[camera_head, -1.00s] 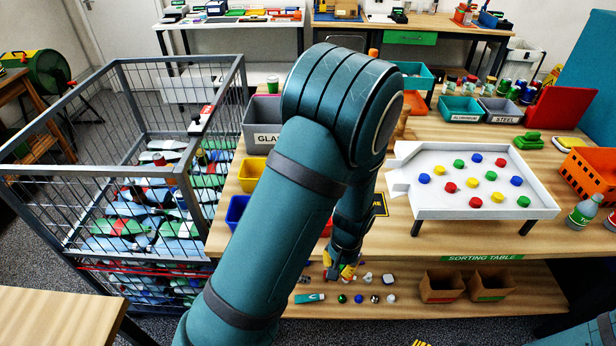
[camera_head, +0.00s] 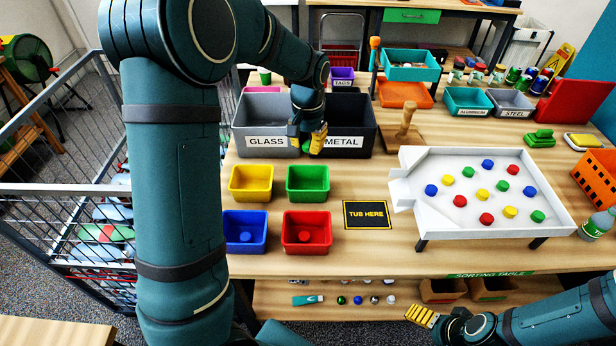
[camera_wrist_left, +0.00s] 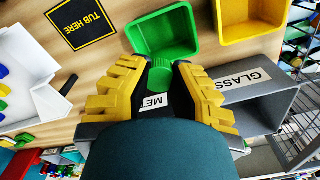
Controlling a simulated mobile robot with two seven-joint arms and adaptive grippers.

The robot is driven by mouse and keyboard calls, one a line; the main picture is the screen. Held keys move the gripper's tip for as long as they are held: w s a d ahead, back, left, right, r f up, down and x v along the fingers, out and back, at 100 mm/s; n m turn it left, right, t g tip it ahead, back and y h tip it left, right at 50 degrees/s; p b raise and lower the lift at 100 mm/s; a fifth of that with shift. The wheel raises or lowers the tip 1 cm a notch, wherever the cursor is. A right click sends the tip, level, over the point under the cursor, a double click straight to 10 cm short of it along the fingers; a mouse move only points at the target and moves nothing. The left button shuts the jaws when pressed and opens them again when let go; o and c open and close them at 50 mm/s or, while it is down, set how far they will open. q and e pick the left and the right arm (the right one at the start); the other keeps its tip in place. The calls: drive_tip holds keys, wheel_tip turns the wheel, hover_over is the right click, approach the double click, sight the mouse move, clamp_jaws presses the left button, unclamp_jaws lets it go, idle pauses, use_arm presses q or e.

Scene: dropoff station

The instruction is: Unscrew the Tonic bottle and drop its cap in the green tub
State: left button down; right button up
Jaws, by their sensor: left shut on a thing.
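The green tub (camera_head: 308,196) stands on the sorting table between the yellow and red tubs; it looks empty. My left gripper (camera_head: 312,142) is above and behind it, in front of the GLASS and METAL bins. In the left wrist view my left gripper (camera_wrist_left: 160,75) is shut on a small round green cap (camera_wrist_left: 160,67), which overlaps the near edge of the green tub (camera_wrist_left: 166,32). The bottle (camera_head: 596,225) with a green label stands at the table's right edge; its label is only partly readable and its top is unclear. My right gripper (camera_head: 428,316) is low at the front; its opening is unclear.
Around the green tub are the yellow tub (camera_head: 250,195), blue tub (camera_head: 230,248) and red tub (camera_head: 290,248). The GLASS bin (camera_head: 248,110) and METAL bin (camera_head: 360,115) stand behind. A white tray of coloured caps (camera_head: 410,165) is to the right, beside a TUB HERE mat (camera_head: 367,215).

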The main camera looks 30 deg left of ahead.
use_arm(q)
drive_tip(key=b, duration=0.4)
hover_over(308, 188)
wheel_tip(308, 188, down, 6)
drive_tip(key=f+b, duration=0.1)
drive_tip(key=f, duration=0.2)
drive_tip(key=f+b, duration=0.2)
drive_tip(key=f, duration=0.1)
drive_tip(key=s+f+b, duration=0.1)
drive_tip(key=f+b, duration=0.1)
drive_tip(key=f, duration=0.1)
drive_tip(key=shift+s+d, duration=0.1)
drive_tip(key=shift+d, duration=0.2)
drive_tip(key=shift+f+b, duration=0.45)
drive_tip(key=shift+f, duration=1.55)
use_arm(e)
wheel_tip(308, 188, down, 12)
drive_tip(key=a, duration=0.1)
drive_tip(key=shift+w+a+r+g, duration=0.25)
drive_tip(key=shift+w+a+g, duration=0.05)
drive_tip(key=shift+w, duration=0.15)
use_arm(q)
drive_tip(key=shift+f, duration=0.15)
drive_tip(key=c, duration=1.1)
unclamp_jaws()
drive_tip(key=shift+o, duration=0.5)
use_arm(e)
drive_tip(key=shift+f, duration=0.1)
